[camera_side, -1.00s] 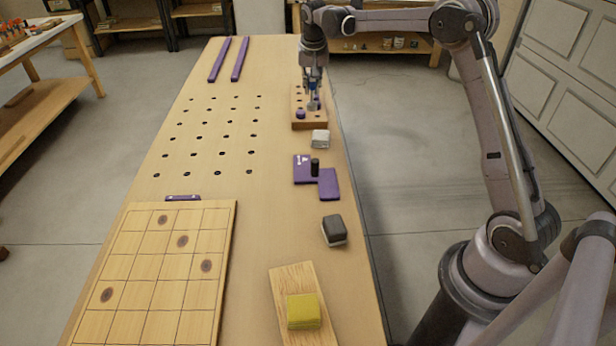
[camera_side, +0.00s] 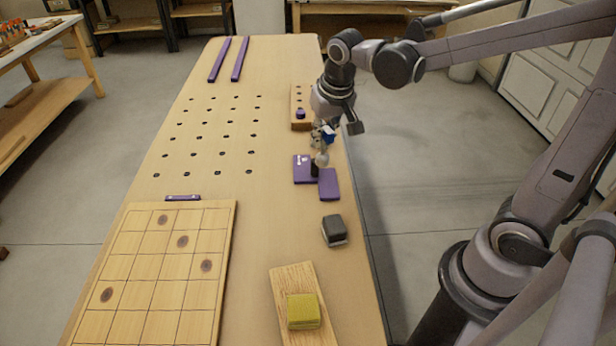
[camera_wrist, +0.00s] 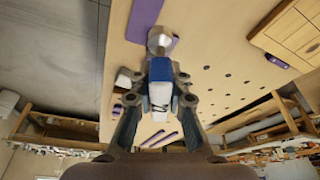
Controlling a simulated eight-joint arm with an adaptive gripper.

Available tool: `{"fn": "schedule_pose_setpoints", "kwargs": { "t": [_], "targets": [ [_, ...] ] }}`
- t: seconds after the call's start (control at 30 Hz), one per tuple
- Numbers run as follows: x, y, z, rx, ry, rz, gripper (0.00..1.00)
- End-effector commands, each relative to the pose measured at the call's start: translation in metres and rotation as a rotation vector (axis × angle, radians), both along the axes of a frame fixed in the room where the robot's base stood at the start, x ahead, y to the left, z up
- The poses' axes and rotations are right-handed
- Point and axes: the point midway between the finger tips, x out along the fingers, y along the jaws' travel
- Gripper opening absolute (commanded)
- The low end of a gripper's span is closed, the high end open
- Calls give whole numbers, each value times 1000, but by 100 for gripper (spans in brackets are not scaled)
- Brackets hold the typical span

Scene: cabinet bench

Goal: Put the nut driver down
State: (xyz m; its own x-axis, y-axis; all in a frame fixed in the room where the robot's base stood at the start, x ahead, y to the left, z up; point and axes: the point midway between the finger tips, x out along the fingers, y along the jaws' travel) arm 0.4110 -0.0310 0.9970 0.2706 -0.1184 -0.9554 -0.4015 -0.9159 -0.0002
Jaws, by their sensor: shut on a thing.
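The nut driver (camera_wrist: 161,72), with a blue and white body and a rounded silver end, is held between the two fingers of my gripper (camera_wrist: 160,98) in the wrist view.
A wooden block with holes (camera_side: 301,126) and a purple knob (camera_side: 300,113) stands behind my gripper. In front are a grey block (camera_side: 334,230) and a yellow block (camera_side: 302,311) on a board. A gridded board (camera_side: 150,262) lies left. Rows of holes mark the bench's middle.

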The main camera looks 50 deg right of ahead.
Motion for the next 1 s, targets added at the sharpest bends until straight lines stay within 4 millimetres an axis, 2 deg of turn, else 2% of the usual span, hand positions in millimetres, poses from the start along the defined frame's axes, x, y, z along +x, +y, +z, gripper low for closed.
{"fn": "schedule_pose_setpoints", "kwargs": {
  "t": [0.1,0.2,0.7,0.83,1.0],
  "targets": [
    [-10,6,-3,0,-1,17,0],
    [-10,14,-8,-1,-1,26,0],
    [21,100,-63,-1,-1,26,0],
    [26,112,-71,-1,-1,23,0],
    [27,117,-79,-1,-1,21,0]
  ]
}}
